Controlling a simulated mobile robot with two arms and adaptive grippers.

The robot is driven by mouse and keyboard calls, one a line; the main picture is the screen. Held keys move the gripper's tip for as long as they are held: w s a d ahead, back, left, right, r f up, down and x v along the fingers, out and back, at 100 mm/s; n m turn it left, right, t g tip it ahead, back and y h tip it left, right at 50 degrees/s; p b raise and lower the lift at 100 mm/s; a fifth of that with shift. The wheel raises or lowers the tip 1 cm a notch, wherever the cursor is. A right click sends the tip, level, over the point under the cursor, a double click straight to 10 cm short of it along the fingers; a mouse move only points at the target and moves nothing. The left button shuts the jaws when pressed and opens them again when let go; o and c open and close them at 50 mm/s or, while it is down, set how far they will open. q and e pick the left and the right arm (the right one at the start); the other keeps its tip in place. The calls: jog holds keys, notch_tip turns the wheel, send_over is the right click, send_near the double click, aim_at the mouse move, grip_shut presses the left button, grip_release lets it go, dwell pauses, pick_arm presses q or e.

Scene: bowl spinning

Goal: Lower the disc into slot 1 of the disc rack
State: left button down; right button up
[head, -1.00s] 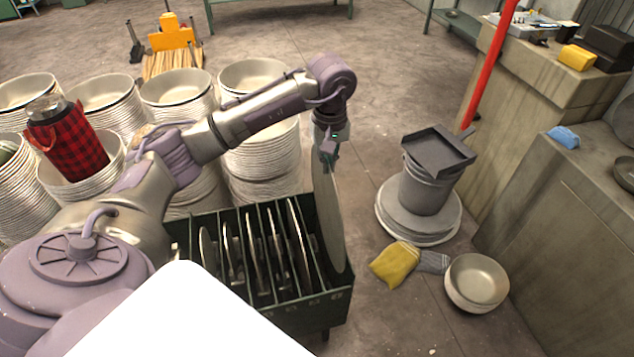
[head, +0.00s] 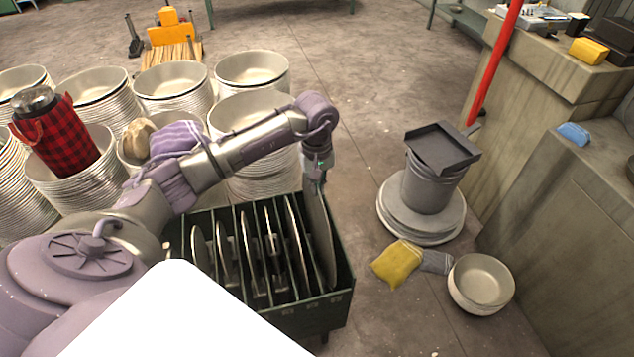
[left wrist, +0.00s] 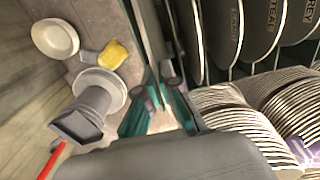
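The disc (head: 319,238) is a thin grey plate, upright and seen nearly edge-on. My left gripper (head: 316,184) is shut on its top edge, and the teal fingers (left wrist: 160,90) show on either side of it in the left wrist view. The dark green disc rack (head: 325,309) stands in front of me with several upright discs between its dividers. The held disc is at the rack's right-end slot, its lower part down inside the rack. Whether it touches the bottom is hidden. The slot labels on the front are too small to read. My right gripper is not in view.
Tall stacks of bowls (head: 255,135) stand behind and left of the rack. To the right are a grey bucket (head: 432,185) on plates, a yellow cloth (head: 397,264) and a bowl (head: 482,280).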

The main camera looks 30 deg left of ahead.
aim_at(317, 205)
pick_arm(q)
notch_tip(317, 205, down, 6)
jog(key=b, duration=0.4)
jog(key=shift+b, duration=0.4)
jog(key=shift+f, duration=0.15)
jog(key=shift+f+b, duration=0.1)
jog(key=shift+b, duration=0.25)
jog(key=shift+f, duration=0.2)
dwell(0.4)
jog(key=shift+f+b, duration=0.25)
jog(key=shift+b, duration=0.3)
